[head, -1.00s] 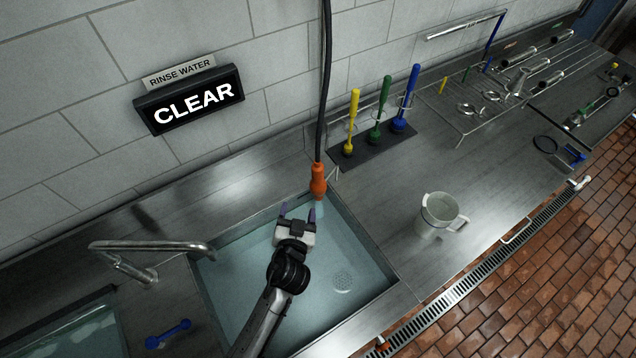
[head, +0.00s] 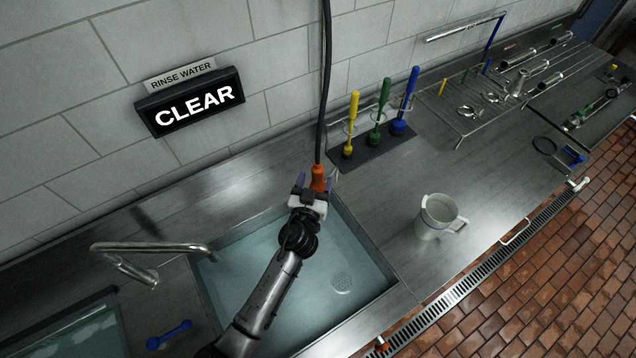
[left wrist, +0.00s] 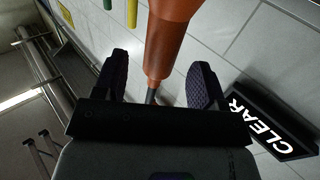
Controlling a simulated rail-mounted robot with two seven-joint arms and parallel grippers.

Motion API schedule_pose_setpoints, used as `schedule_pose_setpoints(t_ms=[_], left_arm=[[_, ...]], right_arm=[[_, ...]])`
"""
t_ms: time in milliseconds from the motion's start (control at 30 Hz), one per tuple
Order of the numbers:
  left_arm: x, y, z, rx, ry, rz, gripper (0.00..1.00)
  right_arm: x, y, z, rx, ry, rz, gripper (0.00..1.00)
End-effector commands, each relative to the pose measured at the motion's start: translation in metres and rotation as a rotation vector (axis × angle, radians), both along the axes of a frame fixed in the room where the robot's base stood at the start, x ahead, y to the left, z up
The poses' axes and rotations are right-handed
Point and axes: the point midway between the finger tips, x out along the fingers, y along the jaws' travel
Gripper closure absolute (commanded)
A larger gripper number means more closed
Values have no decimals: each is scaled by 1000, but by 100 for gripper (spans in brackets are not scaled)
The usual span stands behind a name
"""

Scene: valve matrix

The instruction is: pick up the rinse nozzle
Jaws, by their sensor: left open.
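The rinse nozzle (head: 318,176) is orange and hangs upright on a dark hose (head: 323,90) above the back edge of the sink. My left gripper (head: 315,183) is at the nozzle in the head view and partly covers its lower part. In the left wrist view the nozzle (left wrist: 166,45) stands between the directions of the two open, dark, ridged fingers (left wrist: 160,85). Its thin tip reaches down toward the gap between them. I cannot tell whether either finger touches it. My right gripper is not in view.
The sink (head: 370,245) holds water below my left arm. A metal faucet (head: 150,250) stands to its left. Yellow, green and blue brushes (head: 376,120) stand at the right of the hose. A pale jug (head: 438,215) sits on the counter. A sign (head: 190,105) reads CLEAR.

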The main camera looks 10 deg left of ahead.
Motion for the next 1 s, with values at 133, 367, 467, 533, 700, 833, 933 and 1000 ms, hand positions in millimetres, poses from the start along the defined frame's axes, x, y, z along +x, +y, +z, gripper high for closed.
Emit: schedule_pose_setpoints(t_ms=[133, 367, 467, 533, 700, 833, 933, 1000], left_arm=[[8, 0, 2, 1, 0, 0, 35], [38, 1, 4, 2, 0, 0, 35], [47, 1, 3, 1, 0, 0, 35], [51, 1, 4, 1, 0, 0, 35], [53, 1, 3, -1, 1, 0, 35], [53, 1, 4, -1, 1, 0, 35], [53, 1, 4, -1, 1, 0, 45], [53, 1, 4, -1, 1, 0, 52]], right_arm=[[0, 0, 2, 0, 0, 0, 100], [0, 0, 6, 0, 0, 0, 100], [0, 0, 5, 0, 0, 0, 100], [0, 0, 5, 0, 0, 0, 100], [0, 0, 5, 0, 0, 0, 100], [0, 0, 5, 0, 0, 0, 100], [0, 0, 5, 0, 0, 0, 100], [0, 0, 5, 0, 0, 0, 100]])
